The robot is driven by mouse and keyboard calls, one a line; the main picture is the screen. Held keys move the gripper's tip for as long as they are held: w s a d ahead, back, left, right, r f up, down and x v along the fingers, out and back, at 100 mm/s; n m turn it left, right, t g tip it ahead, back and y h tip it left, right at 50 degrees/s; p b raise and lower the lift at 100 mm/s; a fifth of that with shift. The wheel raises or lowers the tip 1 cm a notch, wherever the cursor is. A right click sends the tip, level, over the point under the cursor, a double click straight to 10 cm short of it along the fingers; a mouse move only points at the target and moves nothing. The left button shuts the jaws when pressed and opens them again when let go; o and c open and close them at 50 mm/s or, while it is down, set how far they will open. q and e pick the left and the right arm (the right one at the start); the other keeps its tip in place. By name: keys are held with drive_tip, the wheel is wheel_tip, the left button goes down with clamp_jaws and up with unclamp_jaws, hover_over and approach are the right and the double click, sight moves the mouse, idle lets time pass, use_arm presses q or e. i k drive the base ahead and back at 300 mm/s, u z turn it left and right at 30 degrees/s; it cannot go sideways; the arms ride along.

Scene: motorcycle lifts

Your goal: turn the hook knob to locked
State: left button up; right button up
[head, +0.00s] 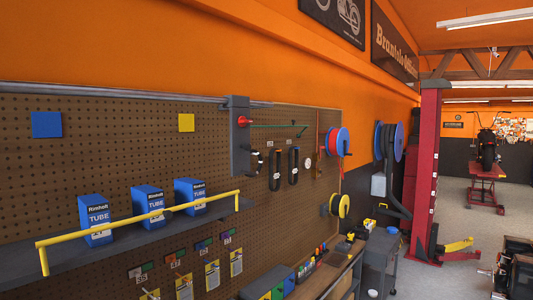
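A grey upright box (239,137) is fixed on the brown pegboard, right of the picture's middle-left. A small red knob (243,121) sticks out of its upper right side. This may be the hook knob; no locked or unlocked marking is legible, so its setting cannot be told. A thin green rod (275,126) runs to the right near the knob, with a hook-like end. A dark curved piece (256,162) is beside the box's lower part. Neither of my grippers is in the head view.
A yellow rail (150,215) fronts a shelf with blue tube boxes (95,220) below and left. Black loops (275,170) and hose reels (339,141) hang to the right. A red lift post (427,165) and open floor (465,225) are farther right.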

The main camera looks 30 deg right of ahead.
sight(242, 121)
drive_tip(key=z, duration=1)
